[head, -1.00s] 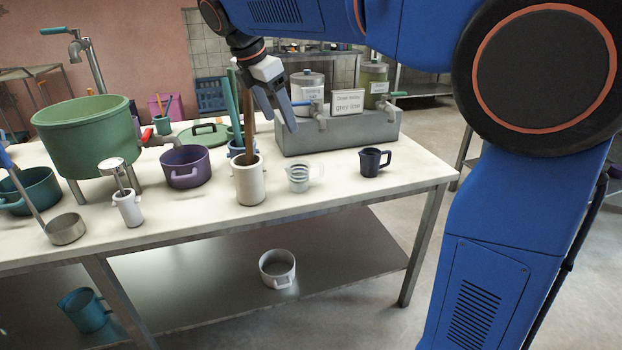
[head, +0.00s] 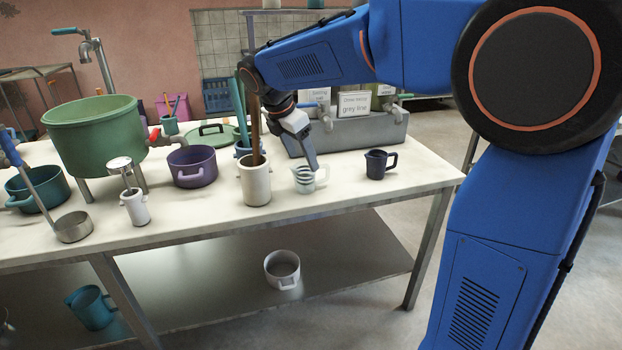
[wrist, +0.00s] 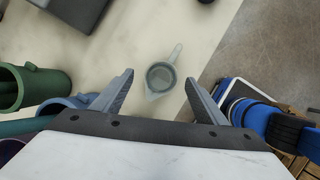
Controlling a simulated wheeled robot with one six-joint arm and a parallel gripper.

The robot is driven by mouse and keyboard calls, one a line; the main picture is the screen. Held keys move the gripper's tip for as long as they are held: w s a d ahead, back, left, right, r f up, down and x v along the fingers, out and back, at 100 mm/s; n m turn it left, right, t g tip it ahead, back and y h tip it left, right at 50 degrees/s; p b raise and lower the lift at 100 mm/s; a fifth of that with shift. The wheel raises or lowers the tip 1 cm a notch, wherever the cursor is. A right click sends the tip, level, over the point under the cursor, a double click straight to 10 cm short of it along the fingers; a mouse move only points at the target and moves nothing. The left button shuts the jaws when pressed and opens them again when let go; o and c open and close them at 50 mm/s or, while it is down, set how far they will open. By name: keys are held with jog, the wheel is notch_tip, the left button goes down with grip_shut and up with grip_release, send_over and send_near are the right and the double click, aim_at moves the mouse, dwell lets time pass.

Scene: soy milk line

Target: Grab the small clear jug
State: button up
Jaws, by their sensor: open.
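The small clear jug (head: 304,181) stands upright on the pale table, with faint bands on its side and its handle to the right in the head view. In the wrist view the clear jug (wrist: 161,78) is seen from above, its handle pointing up and right. My gripper (head: 307,152) is just above and behind the jug in the head view, partly overlapping its rim. In the wrist view my gripper (wrist: 158,90) is open, its two fingers apart with the jug showing between and beyond them. I see no contact with the jug.
A white crock (head: 256,183) with a wooden stick stands close to the left of the jug. A dark mug (head: 378,164) stands to the right. A grey trough (head: 350,134) with signs is behind. A purple pot (head: 192,167) is farther left.

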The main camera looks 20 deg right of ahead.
aim_at(305, 166)
jog(key=shift+x, duration=2.25)
jog(key=shift+s+a+f, duration=0.1)
jog(key=shift+s, duration=0.05)
jog(key=c, duration=1.1)
jog(key=shift+c, duration=0.2)
